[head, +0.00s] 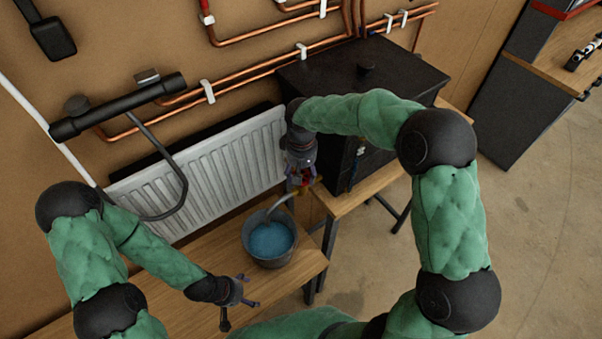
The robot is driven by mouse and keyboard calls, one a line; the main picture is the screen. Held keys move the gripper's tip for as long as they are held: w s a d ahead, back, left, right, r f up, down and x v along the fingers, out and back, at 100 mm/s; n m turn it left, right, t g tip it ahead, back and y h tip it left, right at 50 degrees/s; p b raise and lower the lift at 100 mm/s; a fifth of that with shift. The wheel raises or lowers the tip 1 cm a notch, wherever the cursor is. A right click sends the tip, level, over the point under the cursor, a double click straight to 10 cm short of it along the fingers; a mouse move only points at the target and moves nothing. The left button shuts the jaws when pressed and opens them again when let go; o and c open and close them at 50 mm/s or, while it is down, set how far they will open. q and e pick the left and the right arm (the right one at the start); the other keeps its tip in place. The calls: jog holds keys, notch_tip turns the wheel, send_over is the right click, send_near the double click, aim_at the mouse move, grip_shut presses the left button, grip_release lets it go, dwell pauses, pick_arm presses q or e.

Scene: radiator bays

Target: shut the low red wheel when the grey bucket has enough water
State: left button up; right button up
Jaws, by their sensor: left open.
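The grey bucket (248,230) stands upright on the wooden bench, with blue water (270,240) in it. A pale hose or spout (284,198) runs from beside the black tank down into the bucket. A small red part (305,180), which looks like the low red wheel, shows at the tank's lower front, partly hidden by my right gripper (298,180). That gripper is at the red part; whether its fingers are closed on it is too small to tell. My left gripper (246,291) is open and empty, below and left of the bucket.
The wooden bench (305,262) carries the bucket. The black tank (360,80) stands on a wooden stand behind my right arm. A white radiator (210,165) and copper pipes (270,65) are on the wall. A dark cabinet (525,95) stands at the right, with clear floor before it.

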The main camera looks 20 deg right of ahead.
jog(key=shift+s+f, duration=0.3)
jog(key=shift+f, duration=0.05)
jog(key=o, duration=1.1)
jog(key=shift+o, duration=0.2)
jog(key=shift+r, duration=0.1)
jog(key=shift+w+r, duration=0.15)
jog(key=shift+r, duration=0.2)
notch_tip(320, 180, up, 12)
jog(key=shift+f, duration=0.25)
